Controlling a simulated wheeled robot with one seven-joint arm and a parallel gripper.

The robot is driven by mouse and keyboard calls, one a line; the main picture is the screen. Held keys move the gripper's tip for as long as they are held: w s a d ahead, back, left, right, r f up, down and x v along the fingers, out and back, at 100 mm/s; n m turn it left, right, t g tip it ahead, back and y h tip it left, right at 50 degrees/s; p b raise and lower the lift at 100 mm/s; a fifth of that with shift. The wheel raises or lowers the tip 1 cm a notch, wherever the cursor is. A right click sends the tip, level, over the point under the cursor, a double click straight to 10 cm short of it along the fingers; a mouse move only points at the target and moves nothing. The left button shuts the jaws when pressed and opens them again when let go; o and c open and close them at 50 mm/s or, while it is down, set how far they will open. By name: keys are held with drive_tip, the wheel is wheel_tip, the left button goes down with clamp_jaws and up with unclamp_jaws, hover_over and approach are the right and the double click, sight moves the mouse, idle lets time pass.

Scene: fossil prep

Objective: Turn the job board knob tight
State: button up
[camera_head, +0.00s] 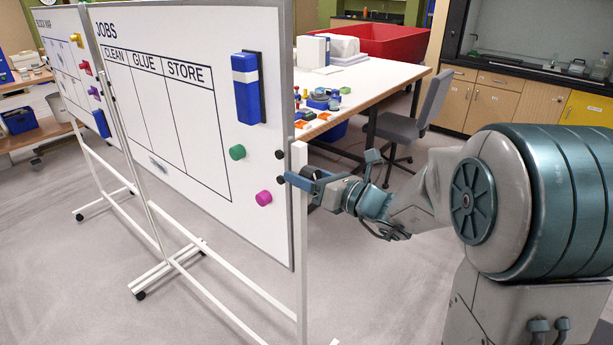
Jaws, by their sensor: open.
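The white job board (185,150), headed JOBS with CLEAN, GLUE and STORE columns, stands on a white wheeled frame. Its right upright (300,240) is in front of my gripper. My gripper (300,179) is at that upright, near the board's lower right edge. Its blue fingers reach the upright and partly overlap it; the jaws are open. Two small black round pieces (280,154) show at the board's right edge, the lower one (281,180) beside my fingertips. I cannot tell which is the knob, or whether the fingers touch it; the gripper hides part of this spot.
A blue-and-white eraser (248,88), a green magnet (237,152) and a magenta magnet (263,198) are on the board. Behind are a worktable (385,80) with a red bin (375,40) and a grey chair (420,115). Another board (65,60) stands left.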

drive_tip(key=b+v, duration=0.2)
drive_tip(key=v, duration=1.1)
drive_tip(key=shift+s+d, duration=0.2)
